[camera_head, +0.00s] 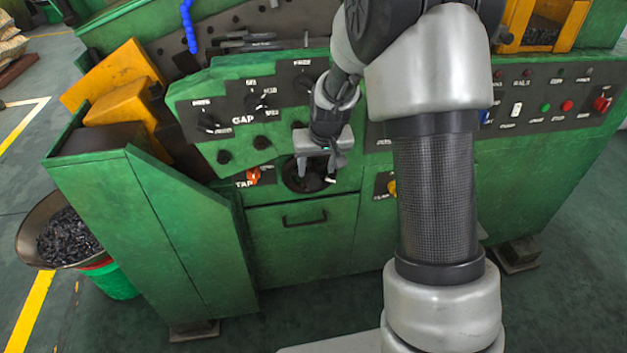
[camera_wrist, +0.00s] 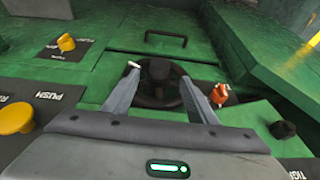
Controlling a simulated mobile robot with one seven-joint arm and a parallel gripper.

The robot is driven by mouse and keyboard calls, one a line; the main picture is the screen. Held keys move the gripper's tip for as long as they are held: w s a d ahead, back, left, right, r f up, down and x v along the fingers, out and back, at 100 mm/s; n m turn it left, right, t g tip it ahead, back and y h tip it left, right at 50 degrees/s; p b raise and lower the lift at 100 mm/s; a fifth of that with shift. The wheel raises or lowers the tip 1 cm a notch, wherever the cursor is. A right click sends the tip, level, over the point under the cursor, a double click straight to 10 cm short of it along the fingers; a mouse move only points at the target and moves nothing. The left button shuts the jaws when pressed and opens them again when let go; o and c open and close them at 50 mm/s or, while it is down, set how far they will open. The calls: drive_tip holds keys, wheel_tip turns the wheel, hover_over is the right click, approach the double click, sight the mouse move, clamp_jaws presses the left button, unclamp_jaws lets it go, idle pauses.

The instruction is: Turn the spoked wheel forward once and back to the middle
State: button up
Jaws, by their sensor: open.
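The spoked wheel (camera_head: 303,178) is small and dark, on the front of the green machine. My gripper (camera_head: 317,160) is at it and hides its upper part in the head view. In the wrist view the wheel (camera_wrist: 158,71) shows its hub and rim between my two spread fingers (camera_wrist: 160,98). A pale knob (camera_wrist: 134,65) stands at the rim, near the left fingertip. The gripper is open with nothing clamped. Whether the fingers touch the rim, I cannot tell.
An orange knob (camera_wrist: 219,94) is close by the right finger. Yellow knobs (camera_wrist: 66,42) lie on the left in the wrist view. A green drawer (camera_head: 300,235) is below the wheel. A pan of dark parts (camera_head: 67,240) stands at the left; the floor in front is clear.

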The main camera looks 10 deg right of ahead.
sight(314, 180)
drive_tip(key=x, duration=0.8)
drive_tip(key=shift+b, duration=0.3)
drive_tip(key=shift+c, duration=0.2)
clamp_jaws()
